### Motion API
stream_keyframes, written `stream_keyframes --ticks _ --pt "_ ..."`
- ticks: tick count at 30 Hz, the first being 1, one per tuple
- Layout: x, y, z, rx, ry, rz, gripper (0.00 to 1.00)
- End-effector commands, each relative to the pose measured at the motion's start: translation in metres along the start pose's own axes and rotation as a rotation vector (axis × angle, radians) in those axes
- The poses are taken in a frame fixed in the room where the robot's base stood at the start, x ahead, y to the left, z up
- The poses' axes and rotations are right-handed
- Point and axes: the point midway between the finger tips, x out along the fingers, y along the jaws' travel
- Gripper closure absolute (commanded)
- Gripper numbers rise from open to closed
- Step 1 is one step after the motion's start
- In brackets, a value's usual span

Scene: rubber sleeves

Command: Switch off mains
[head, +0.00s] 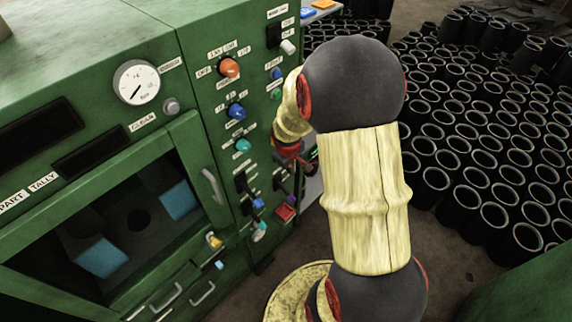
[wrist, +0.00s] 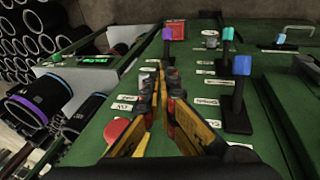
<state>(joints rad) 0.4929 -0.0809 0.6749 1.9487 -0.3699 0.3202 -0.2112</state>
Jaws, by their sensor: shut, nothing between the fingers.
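The green machine's control panel (head: 205,75) carries several knobs and levers. Near its top, a black switch plate (head: 273,36) has a white-tipped lever (head: 289,47) and small labels beside it, too small to read surely; I cannot tell for certain that it is the mains switch. My gripper (head: 306,161) is in front of the panel's right side, lower than that lever and partly hidden by my arm. In the wrist view my gripper (wrist: 162,88) is shut and empty, its fingers over the green panel face among labels. I cannot tell whether it touches anything.
Black sleeves (head: 470,150) crowd the floor at right.

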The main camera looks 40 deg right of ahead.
Motion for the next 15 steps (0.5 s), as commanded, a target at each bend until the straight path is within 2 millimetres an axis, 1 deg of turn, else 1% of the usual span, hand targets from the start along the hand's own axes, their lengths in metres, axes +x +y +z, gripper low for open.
stream_keyframes --ticks 1,6,9,15 --pt "-0.010 0.001 0.005 0.003 0.003 0.002 1.00" --pt "-0.027 -0.001 0.019 0.002 0.002 0.002 1.00" --pt "-0.031 -0.002 0.024 0.001 0.001 0.001 1.00" --pt "-0.034 -0.002 0.026 0.001 0.002 0.001 1.00"
